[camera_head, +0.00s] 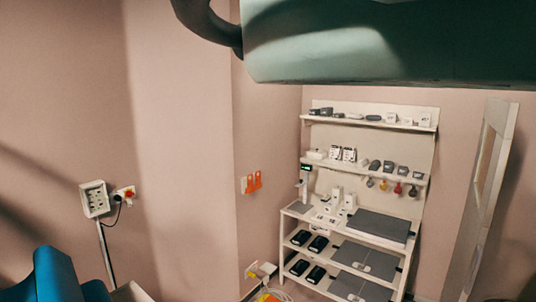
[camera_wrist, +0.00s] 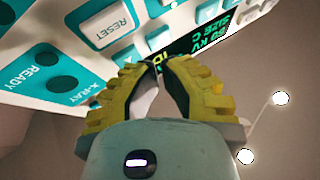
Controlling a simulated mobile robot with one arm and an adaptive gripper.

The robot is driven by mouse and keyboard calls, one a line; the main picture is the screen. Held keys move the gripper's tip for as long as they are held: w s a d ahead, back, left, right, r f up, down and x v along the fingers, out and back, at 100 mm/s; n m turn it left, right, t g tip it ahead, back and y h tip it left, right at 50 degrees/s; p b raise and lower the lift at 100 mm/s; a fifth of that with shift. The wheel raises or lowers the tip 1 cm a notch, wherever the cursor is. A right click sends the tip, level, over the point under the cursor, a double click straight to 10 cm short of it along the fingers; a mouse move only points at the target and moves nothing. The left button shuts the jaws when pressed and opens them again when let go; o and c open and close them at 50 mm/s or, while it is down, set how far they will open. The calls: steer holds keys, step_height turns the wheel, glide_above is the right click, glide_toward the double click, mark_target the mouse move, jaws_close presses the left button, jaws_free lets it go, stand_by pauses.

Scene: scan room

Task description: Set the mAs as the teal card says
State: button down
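In the wrist view my gripper (camera_wrist: 158,66) has yellow ribbed fingers whose tips come together, with nothing seen held between them. The fingertips are in front of a white and teal control panel (camera_wrist: 85,62), seen tilted and upside down. It has a RESET button (camera_wrist: 110,22), an X-RAY READY area (camera_wrist: 50,72) with dark round spots, and a dark display (camera_wrist: 195,40) with green text that seems to read 60 KV and SIZE C. I cannot tell whether the tips touch the panel. No mAs reading or separate teal card can be made out.
In the head view a white shelf rack (camera_head: 432,150) with several small devices stands in the back right corner. A white wall box (camera_head: 95,198), a red knob (camera_head: 129,193) and orange hooks (camera_head: 251,182) are on the walls. A blue seat (camera_head: 52,272) is at the lower left.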

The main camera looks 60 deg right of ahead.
steer(key=shift+w+b, duration=0.4)
steer(key=shift+w, duration=0.05)
stand_by(0.3)
steer(key=shift+s, duration=0.9)
steer(key=shift+s+a+p, duration=0.15)
steer(key=shift+s+p, duration=0.5)
steer(key=shift+s, duration=1.85)
steer(key=c, duration=1.7)
jaws_free()
jaws_close()
